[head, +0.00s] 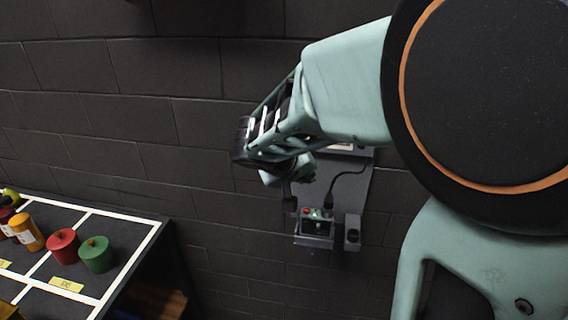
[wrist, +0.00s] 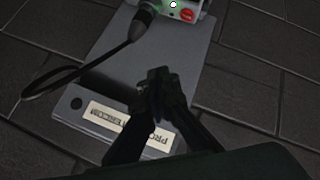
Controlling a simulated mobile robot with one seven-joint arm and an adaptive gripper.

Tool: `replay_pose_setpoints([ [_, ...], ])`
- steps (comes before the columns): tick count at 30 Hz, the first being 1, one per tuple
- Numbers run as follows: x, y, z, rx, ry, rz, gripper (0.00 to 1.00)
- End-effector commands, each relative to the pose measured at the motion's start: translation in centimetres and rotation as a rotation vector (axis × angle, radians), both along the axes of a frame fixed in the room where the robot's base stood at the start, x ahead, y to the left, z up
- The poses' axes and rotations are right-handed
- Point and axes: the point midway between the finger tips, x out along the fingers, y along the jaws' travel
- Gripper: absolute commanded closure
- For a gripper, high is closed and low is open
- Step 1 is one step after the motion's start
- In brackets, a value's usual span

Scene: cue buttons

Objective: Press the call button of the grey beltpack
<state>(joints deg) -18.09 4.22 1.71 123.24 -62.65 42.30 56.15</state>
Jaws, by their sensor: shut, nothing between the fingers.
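The grey beltpack (head: 317,228) hangs at the lower part of a grey wall plate (head: 352,190). Its top face carries a red button (head: 306,211) and a lit green light beside it. In the wrist view the beltpack (wrist: 207,8) is cut by the top edge, with the red button (wrist: 188,15) and a bright light showing. My gripper (wrist: 163,88) is shut and empty in front of the plate, apart from the beltpack. In the head view my gripper (head: 288,198) is dark and partly hidden by my wrist; it appears above and left of the beltpack.
A black cable (wrist: 80,71) loops from a connector on the beltpack. A label (wrist: 120,128) is on the plate, partly covered by my fingers. A small grey box (head: 352,232) is right of the beltpack. A dark table (head: 130,238) with colored containers stands at left. The wall is dark brick.

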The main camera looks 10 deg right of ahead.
Motion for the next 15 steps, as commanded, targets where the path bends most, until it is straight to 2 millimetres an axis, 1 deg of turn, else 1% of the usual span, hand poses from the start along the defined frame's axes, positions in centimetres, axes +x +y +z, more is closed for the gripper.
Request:
replay_pose_setpoints([
  [1, -0.1, 0.0, -1.1, -0.002, 0.003, 0.001, 1.0],
  [9, 0.0, 0.0, -5.2, -0.002, 0.003, 0.001, 1.0],
  [15, 0.0, 0.0, -6.8, 0.0, -0.001, 0.001, 1.0],
])
